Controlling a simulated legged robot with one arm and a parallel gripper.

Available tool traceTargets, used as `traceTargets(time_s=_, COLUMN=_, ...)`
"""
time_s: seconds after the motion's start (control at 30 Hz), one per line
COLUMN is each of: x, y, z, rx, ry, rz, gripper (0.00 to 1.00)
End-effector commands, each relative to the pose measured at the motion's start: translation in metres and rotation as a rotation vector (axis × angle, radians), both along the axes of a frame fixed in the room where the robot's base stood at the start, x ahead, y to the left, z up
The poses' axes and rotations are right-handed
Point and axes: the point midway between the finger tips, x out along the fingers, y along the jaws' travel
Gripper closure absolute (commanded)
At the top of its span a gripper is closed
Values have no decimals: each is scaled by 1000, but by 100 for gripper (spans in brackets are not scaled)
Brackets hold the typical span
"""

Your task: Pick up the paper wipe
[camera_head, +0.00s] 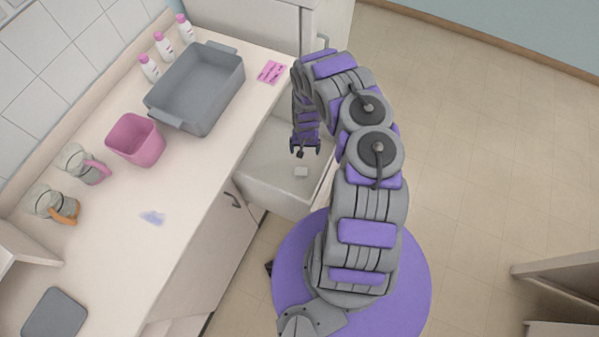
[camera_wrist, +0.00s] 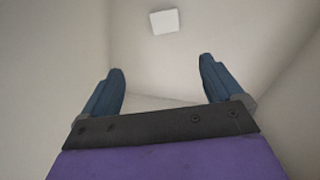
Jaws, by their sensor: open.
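A small white block-like piece, which looks like the paper wipe (camera_head: 301,171), lies on the floor of an open drawer (camera_head: 262,181). It also shows in the wrist view as a white rectangle (camera_wrist: 164,21) at the top, beyond the fingertips. My gripper (camera_head: 305,150) points down into the drawer, a little behind the wipe in the head view. In the wrist view my gripper (camera_wrist: 160,80) has its two blue fingers wide apart with nothing between them. The gap in height between fingers and wipe is hard to tell.
The drawer walls stand close around my gripper. The counter (camera_head: 185,215) at left holds a grey tub (camera_head: 197,85), a pink bin (camera_head: 135,139), two jugs, several white bottles, a pink item (camera_head: 271,72), a bluish smear (camera_head: 152,218) and a grey mat (camera_head: 55,314). Open floor lies right.

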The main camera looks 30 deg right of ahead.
Motion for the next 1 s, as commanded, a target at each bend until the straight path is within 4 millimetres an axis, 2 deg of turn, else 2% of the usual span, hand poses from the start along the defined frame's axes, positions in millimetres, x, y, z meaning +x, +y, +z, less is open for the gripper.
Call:
traceTargets(time_s=0.17, x=-2, y=6, z=-23, rx=1, ry=2, rz=0, gripper=6)
traceTargets(time_s=0.6, x=-1, y=6, z=-107, rx=0, ry=1, rz=0, gripper=6)
traceTargets(time_s=0.9, x=-2, y=7, z=-127, rx=-1, ry=2, rz=1, gripper=6)
traceTargets(time_s=1.0, x=-2, y=11, z=-140, rx=-2, ry=3, rz=2, gripper=6)
